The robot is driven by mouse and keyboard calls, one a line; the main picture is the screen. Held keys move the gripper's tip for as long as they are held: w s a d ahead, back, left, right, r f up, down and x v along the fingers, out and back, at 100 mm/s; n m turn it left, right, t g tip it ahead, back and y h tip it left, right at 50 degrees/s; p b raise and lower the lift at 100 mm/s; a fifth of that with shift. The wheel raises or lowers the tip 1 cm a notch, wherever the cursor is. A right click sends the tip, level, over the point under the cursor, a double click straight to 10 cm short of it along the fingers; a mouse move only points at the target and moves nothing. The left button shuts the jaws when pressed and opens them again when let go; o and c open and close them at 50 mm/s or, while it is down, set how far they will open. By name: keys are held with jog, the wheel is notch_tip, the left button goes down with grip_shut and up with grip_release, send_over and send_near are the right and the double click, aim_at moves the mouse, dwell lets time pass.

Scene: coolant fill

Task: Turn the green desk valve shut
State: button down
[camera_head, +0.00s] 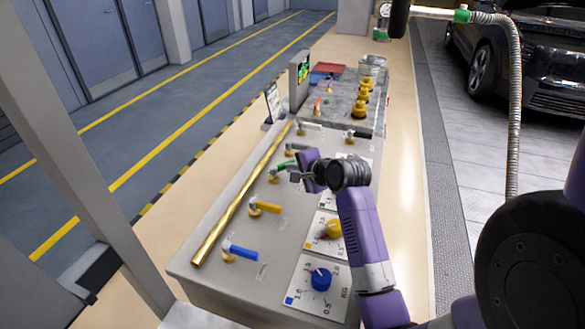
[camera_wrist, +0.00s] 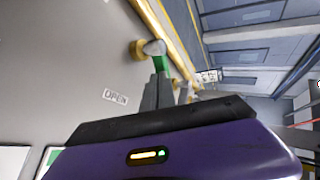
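The green desk valve (camera_head: 282,168) is a green lever on a brass base, on the grey desk's left half. My gripper (camera_head: 298,176) is at the free end of this lever, reaching in from the right. In the wrist view the green lever (camera_wrist: 162,66) runs from its grey hub down to my grey fingers (camera_wrist: 164,94). The fingers overlap the end of the lever, and I cannot tell whether they grip it or stand around it. An OPEN label (camera_wrist: 115,97) is on the desk beside the lever.
A yellow lever (camera_head: 264,207) and a blue lever (camera_head: 240,250) stand nearer on the desk. A dark lever (camera_head: 297,148) and a white-handled one (camera_head: 310,127) stand just beyond. A brass pipe (camera_head: 238,198) runs along the left edge. Yellow (camera_head: 333,229) and blue (camera_head: 320,279) knobs are at right.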

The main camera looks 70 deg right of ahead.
aim_at(291, 161)
jog(key=d+n+y, duration=0.1)
jog(key=n+t+y, duration=0.1)
jog(key=n+y, duration=0.1)
jog(key=shift+w+d+r, duration=0.1)
jog(key=shift+w+d, duration=0.25)
jog(key=shift+d, duration=0.05)
jog(key=n+y, duration=0.1)
jog(key=w+d+n+t+y, duration=0.1)
jog(key=n+y, duration=0.1)
jog(key=shift+w+y+p, duration=0.15)
jog(key=shift+y+p, duration=0.15)
jog(key=shift+p, duration=0.05)
jog(key=shift+d, duration=0.1)
jog(key=shift+w+d, duration=0.1)
jog(key=shift+d, duration=0.05)
